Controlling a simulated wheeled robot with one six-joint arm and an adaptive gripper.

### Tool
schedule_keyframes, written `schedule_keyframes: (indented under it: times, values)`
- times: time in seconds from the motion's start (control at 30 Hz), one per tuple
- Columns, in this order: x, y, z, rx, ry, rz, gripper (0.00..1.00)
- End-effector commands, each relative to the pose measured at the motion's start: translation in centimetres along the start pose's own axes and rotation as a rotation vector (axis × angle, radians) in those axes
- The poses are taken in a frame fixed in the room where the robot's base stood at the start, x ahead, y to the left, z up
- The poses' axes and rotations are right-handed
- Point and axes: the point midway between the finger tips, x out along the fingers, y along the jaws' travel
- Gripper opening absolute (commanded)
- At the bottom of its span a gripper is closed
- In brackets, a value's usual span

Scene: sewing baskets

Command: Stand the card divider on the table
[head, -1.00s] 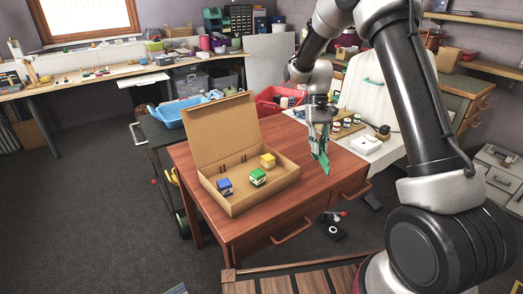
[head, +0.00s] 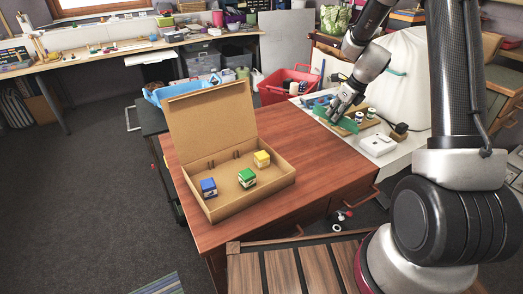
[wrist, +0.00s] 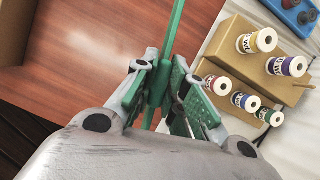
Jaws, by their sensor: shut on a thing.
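The card divider (head: 349,125) is a thin green plate. My gripper (head: 345,112) is shut on it and holds it above the right side of the brown wooden table (head: 305,157), near the spool rack. In the wrist view the divider (wrist: 174,32) is seen edge-on, a narrow green strip running up from between the fingers of my gripper (wrist: 160,78). Its lower part is partly hidden by the fingers. I cannot tell how far it is from the tabletop.
An open cardboard box (head: 276,182) with blue, green and yellow pieces stands on the table's left. A wooden rack of thread spools (wrist: 232,68) and a white box (head: 378,145) are at the right. The table's front middle is clear.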

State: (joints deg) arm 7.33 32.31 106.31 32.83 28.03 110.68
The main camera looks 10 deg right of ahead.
Motion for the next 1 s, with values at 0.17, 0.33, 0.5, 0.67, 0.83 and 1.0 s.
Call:
schedule_keyframes:
  times: [0.17,0.33,0.5,0.67,0.83,1.0]
  values:
    - [-0.3,-1.1,-0.1,0.162,0.002,-0.067,0.00]
    - [-0.1,-1.3,-0.2,0.202,0.002,-0.082,0.00]
    - [2.7,-1.3,-1.5,0.203,0.006,-0.080,0.00]
    - [5.0,-1.3,-2.4,0.201,0.004,-0.080,0.00]
    - [6.9,-1.3,-3.2,0.202,0.004,-0.081,0.00]
    - [8.8,-1.3,-3.9,0.200,0.003,-0.081,0.00]
